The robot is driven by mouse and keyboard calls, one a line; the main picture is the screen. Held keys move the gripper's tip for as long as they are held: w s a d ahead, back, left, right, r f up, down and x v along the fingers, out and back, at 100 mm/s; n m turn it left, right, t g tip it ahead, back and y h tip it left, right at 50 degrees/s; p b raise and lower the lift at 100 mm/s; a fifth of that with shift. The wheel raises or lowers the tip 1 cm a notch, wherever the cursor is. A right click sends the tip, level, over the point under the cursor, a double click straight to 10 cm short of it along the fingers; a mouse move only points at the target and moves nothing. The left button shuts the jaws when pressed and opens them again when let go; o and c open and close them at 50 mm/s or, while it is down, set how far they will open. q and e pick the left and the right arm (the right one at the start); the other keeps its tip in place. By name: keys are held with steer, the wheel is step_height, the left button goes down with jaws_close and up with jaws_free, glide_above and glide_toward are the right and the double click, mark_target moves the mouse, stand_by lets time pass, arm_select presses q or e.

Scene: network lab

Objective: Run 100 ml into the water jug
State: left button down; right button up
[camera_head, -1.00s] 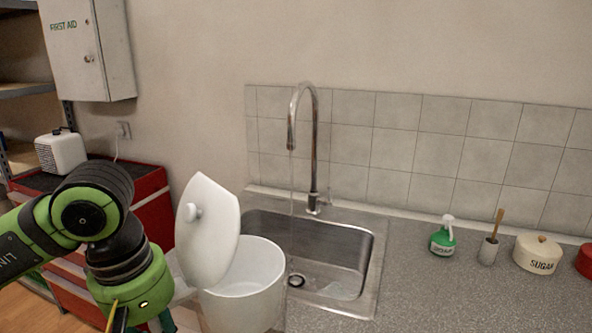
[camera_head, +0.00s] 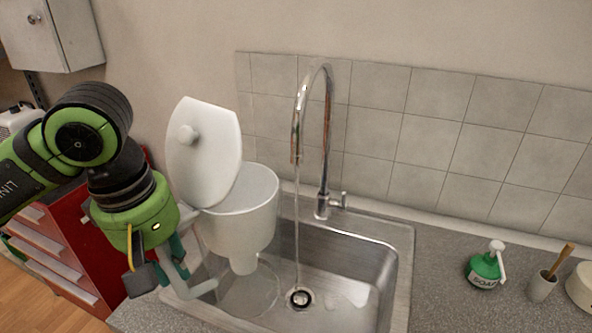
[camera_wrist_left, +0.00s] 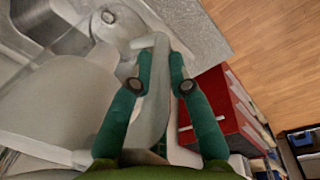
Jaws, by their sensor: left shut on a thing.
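The water jug has a white reservoir (camera_head: 240,215) with a spout below, a clear lower body (camera_head: 245,293) and a white lid (camera_head: 203,150) standing open on its left. My left gripper (camera_head: 172,265) is shut on the jug's pale handle (camera_head: 182,284); the left wrist view shows the handle (camera_wrist_left: 154,100) between its fingers (camera_wrist_left: 165,85). The jug is upright over the left part of the sink. The chrome tap (camera_head: 325,130) runs a thin water stream (camera_head: 297,225) just right of the jug, down to the drain (camera_head: 299,298). The water level inside is not readable. My right gripper is not in view.
The steel sink (camera_head: 402,265) is set in a grey counter (camera_head: 445,300). A green soap bottle (camera_head: 485,268) and a brush in a holder (camera_head: 543,286) stand to the right. A red drawer cabinet (camera_head: 65,250) stands at left. The sink's right half is free.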

mark_target(181, 293)
arm_select(q)
steer(key=shift+r, duration=0.15)
steer(key=shift+s, duration=0.15)
step_height(181, 293, down, 6)
steer(key=b, duration=0.3)
steer(key=shift+b, duration=0.35)
steer(key=w+d, duration=0.7)
steer(key=w, duration=0.1)
steer(key=shift+w+d, duration=0.15)
steer(key=shift+w, duration=0.25)
steer(key=shift+s, duration=0.1)
stand_by(0.4)
